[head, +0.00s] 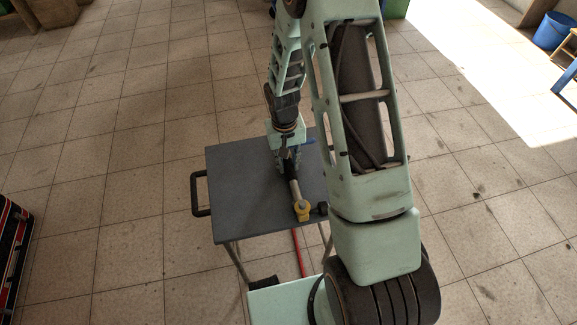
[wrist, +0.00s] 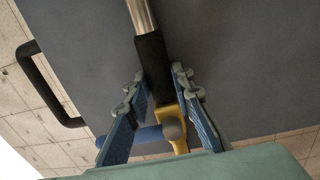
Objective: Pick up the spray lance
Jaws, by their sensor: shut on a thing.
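The spray lance (head: 294,187) lies over the grey table top, with a metal tube and a yellow part at its near end. In the wrist view its metal tube (wrist: 142,15) runs from the top edge into a black sleeve (wrist: 152,65), with a yellow part and a blue piece below. My gripper (wrist: 160,84) is shut on the lance around the black sleeve, one finger on each side. In the head view my gripper (head: 286,165) is over the far part of the table and partly hides the lance. I cannot tell whether the lance touches the table.
The grey table (head: 232,190) has a black handle (head: 200,194) on its left side. My arm covers its right side. The tiled floor around the table is mostly clear.

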